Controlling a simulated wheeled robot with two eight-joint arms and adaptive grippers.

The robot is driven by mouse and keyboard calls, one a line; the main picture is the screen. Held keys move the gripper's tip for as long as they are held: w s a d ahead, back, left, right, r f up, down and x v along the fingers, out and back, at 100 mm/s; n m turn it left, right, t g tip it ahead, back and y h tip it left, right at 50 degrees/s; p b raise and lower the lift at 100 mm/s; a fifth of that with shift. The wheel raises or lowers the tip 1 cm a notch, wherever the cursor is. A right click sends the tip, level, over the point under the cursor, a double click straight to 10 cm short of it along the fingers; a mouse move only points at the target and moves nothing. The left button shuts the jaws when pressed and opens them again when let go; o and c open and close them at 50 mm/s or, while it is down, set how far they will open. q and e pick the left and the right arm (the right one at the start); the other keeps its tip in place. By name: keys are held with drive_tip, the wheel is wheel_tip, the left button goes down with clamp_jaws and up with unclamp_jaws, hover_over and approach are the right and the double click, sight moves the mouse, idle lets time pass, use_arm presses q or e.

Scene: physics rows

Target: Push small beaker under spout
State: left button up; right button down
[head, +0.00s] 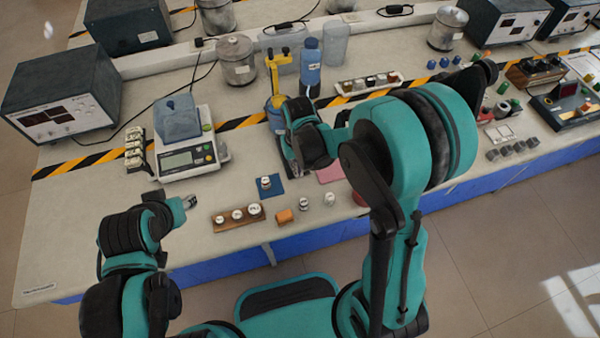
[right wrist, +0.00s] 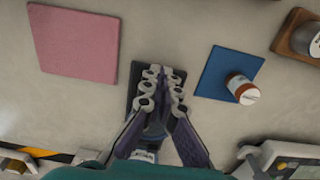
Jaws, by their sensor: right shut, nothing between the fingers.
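My right gripper (right wrist: 161,80) is shut and empty; in the right wrist view its fingertips are over a dark square pad (right wrist: 137,78). In the head view the right gripper (head: 293,163) is mostly hidden by its own wrist. A dispenser with a yellow top (head: 278,68) and a blue body (head: 274,117) stands just behind it; its spout is not clear. I cannot make out the small beaker with certainty; a bluish thing (right wrist: 154,132) shows partly between the finger linkages. My left gripper (head: 187,202) is at the table's front left, away from these things; its finger opening is unclear.
A small white-topped jar (right wrist: 242,91) stands on a blue mat (right wrist: 217,72). A pink mat (right wrist: 77,42) lies on the other side. A scale (head: 187,158), a blue bottle (head: 310,70) and a wooden vial rack (head: 238,217) are nearby.

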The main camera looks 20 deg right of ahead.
drive_tip(key=shift+w, duration=0.1)
drive_tip(key=w, duration=0.8)
drive_tip(key=shift+w+a, duration=0.15)
drive_tip(key=shift+w, duration=0.25)
